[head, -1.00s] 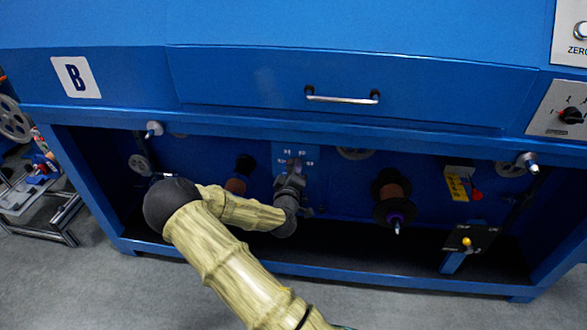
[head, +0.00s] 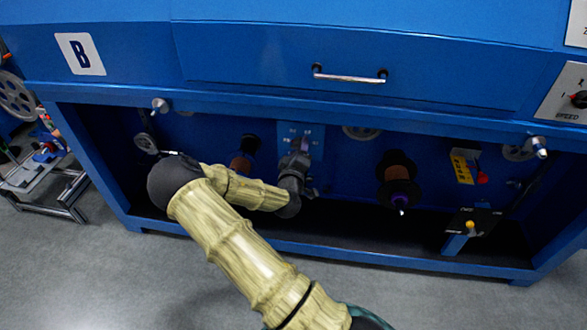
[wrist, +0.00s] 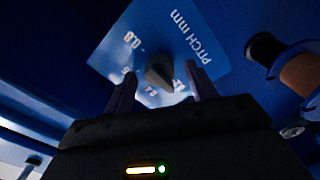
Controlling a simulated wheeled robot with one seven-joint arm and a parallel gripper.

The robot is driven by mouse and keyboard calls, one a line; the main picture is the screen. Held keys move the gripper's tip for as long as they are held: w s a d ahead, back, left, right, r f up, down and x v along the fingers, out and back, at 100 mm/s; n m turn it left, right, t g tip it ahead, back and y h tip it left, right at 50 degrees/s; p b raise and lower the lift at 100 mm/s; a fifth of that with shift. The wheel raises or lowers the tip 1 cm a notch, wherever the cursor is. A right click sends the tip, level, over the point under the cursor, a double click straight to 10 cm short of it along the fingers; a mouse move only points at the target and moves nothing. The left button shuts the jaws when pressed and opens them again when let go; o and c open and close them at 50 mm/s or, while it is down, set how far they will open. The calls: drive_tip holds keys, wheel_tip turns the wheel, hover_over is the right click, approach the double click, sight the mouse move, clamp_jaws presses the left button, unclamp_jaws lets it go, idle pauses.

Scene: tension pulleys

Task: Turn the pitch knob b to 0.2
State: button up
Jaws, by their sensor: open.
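The pitch knob (wrist: 159,72) is a dark knob on a light blue plate (wrist: 195,55) marked "PITCH mm", with numbers around it. In the wrist view it sits between the two fingers of my gripper (wrist: 161,88), which are apart, one on each side. I cannot tell whether a finger touches the knob. The knob's pointer setting is too dark and partly hidden to read. In the head view my gripper (head: 303,145) is at the plate (head: 301,133) inside the machine's recess, and my wrist hides the knob there.
The blue machine (head: 230,105) has an overhanging drawer with a metal handle (head: 350,76) above the recess. A copper-coloured spool (head: 398,172) is right of my gripper, another (head: 241,164) is left. A yellow-knobbed lever (head: 470,226) stands at lower right. Open floor lies in front.

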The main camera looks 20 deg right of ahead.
drive_tip(key=p+v, duration=0.3)
drive_tip(key=v, duration=1.4)
drive_tip(key=shift+p, duration=0.3)
drive_tip(key=shift+w, duration=0.1)
